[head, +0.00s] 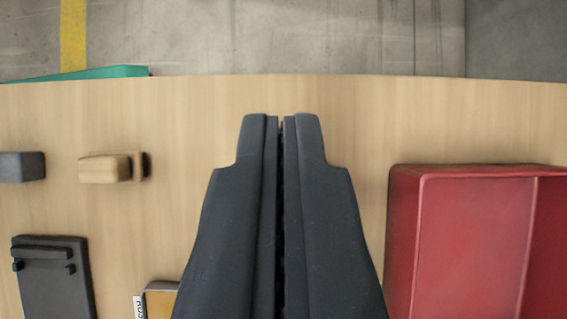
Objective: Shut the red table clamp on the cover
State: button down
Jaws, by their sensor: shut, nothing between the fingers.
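My gripper (281,122) is shut and empty, with its two dark fingers side by side over the wooden table, pointing towards its far edge. I cannot make out a red table clamp in this view. I also see nothing that I can clearly tell as the cover. The only red thing is a large box-like container (407,240) to the right of my gripper, apart from it and cut off by the picture's edge. A dark plate with a raised bar (55,285) lies at the lower left.
A wooden block (103,168) and a dark grey block (20,167) are at the left. A yellow and grey item with a label (160,302) is partly hidden by my gripper. A green edge (105,73) shows beyond the table (340,120). The far middle is clear.

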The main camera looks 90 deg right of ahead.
jog(key=shift+p+v, duration=0.3)
jog(key=shift+v, duration=1.8)
jog(key=s+a+r+m+t+h+p, duration=0.1)
jog(key=a+r+m+t, duration=0.2)
jog(key=r, duration=1.1)
jog(key=s+a+r+m+t+h+p, duration=0.15)
jog(key=r+m+t, duration=0.3)
jog(key=r, duration=0.95)
jog(key=s+r+m+t+h, duration=0.1)
jog(key=s+r+m+t, duration=0.1)
jog(key=s+r, duration=0.3)
jog(key=s+r+m+t+h, duration=0.1)
jog(key=s+r+m+t, duration=0.2)
jog(key=r, duration=0.9)
jog(key=s+r+m+t+h+p, duration=0.1)
jog(key=s+r+m+t+h, duration=0.1)
jog(key=s+r+m, duration=0.2)
jog(key=s+r, duration=0.3)
jog(key=r, duration=0.1)
jog(key=shift+s+a+r+m, duration=0.2)
jog(key=shift+s+a+m, duration=0.1)
jog(key=shift+a+m, duration=0.1)
jog(key=shift+s, duration=0.1)
